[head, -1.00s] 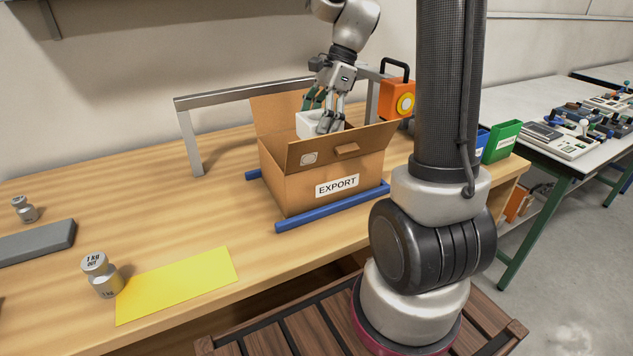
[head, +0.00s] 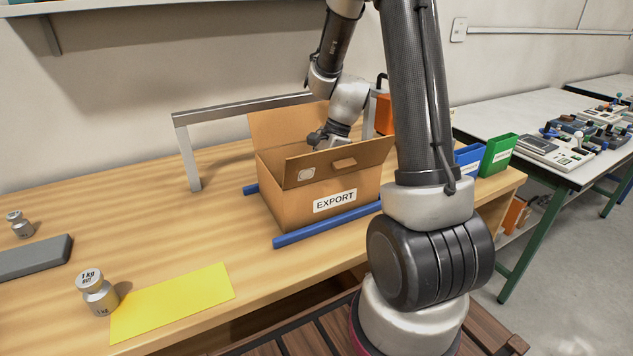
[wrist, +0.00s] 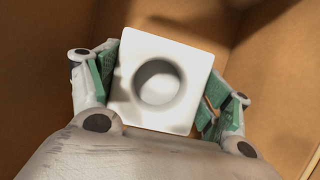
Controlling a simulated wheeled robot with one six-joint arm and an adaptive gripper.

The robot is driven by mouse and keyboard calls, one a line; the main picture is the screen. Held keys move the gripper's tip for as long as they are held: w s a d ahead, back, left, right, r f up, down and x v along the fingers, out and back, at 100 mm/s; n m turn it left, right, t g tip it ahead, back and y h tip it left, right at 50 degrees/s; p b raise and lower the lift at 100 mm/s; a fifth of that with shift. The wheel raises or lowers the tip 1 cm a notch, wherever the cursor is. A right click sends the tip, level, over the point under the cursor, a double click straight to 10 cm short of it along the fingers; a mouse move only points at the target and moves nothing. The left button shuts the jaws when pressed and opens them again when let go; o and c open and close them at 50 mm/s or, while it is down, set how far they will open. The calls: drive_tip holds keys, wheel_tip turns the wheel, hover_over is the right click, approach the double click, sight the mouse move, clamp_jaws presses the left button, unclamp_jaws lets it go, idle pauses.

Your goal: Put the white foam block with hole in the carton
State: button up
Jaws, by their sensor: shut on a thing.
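The carton (head: 283,205) is an open brown box with an EXPORT label, standing on the wooden table. My gripper (wrist: 160,85) is shut on the white foam block with hole (wrist: 180,50), with green-padded fingers on its left and right sides. The round hole faces the wrist camera. In the wrist view, brown carton walls surround the block and fingers. In the head view, my gripper reaches down into the carton, and its front wall hides the fingertips and the block. I cannot tell whether the block touches the carton's floor.
Blue rails (head: 325,225) lie beside the carton, and a metal frame (head: 188,155) stands behind it. An orange case (head: 383,115) is at the back right, near blue (head: 468,160) and green (head: 498,155) bins. A yellow sheet (head: 172,302) and a 1 kg weight (head: 97,293) lie front left.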

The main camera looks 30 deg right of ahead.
drive_tip(key=o, duration=0.8)
drive_tip(key=shift+f, duration=0.1)
drive_tip(key=v, duration=1.2)
drive_tip(key=shift+a, duration=0.15)
